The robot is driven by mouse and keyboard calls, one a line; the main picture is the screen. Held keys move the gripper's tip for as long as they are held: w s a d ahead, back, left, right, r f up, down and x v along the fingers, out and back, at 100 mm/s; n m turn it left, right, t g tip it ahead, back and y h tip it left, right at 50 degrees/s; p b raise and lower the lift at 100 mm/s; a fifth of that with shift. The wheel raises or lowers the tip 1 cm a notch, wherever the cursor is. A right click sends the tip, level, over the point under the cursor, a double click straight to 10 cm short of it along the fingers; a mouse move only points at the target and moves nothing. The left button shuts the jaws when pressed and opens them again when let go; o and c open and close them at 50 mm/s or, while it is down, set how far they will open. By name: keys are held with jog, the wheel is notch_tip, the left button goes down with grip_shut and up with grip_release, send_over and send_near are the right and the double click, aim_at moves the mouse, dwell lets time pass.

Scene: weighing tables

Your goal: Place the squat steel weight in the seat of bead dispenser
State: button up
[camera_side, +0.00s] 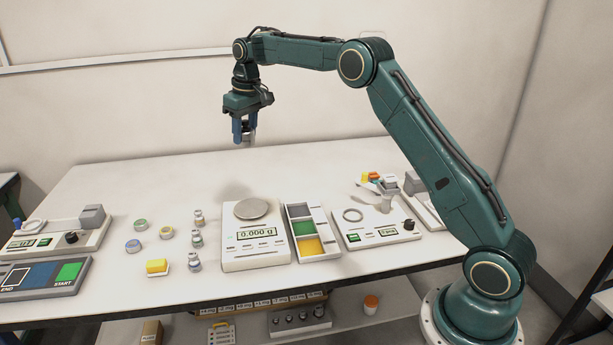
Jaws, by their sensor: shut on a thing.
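My gripper (243,138), with blue fingers, is high above the back of the white table and points down. It is shut on a small grey steel weight (249,139), partly hidden by the fingers; I cannot tell its full shape. A white device (378,236) on the right half of the table has a round ring seat (352,215), a small display, a black knob and a hopper-like part; it appears to be the bead dispenser. The ring looks empty. My gripper is well to the left of it and above it.
A balance (256,253) reading 0.000 g stands mid-table, beside a tray (311,247) with coloured compartments. Several steel weights (197,239) stand left of the balance, with round tins (133,246) and a yellow block (157,266). Another device (56,237) is far left. The table's back is clear.

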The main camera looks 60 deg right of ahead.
jog(key=s+d+f, duration=0.2)
jog(key=s+d, duration=0.6)
jog(key=s, duration=0.4)
jog(key=s+d+f, duration=0.1)
jog(key=s+d, duration=0.7)
jog(key=s, duration=0.4)
jog(key=shift+s+d+f, duration=0.1)
jog(key=shift+f, duration=5)
jog(key=shift+s+d+f, duration=0.1)
jog(key=shift+f, duration=5)
jog(key=shift+f, duration=0.1)
jog(key=o, duration=1.3)
jog(key=shift+o, duration=0.2)
notch_tip(320, 180, up, 12)
jog(key=s, duration=0.1)
jog(key=shift+s, duration=0.4)
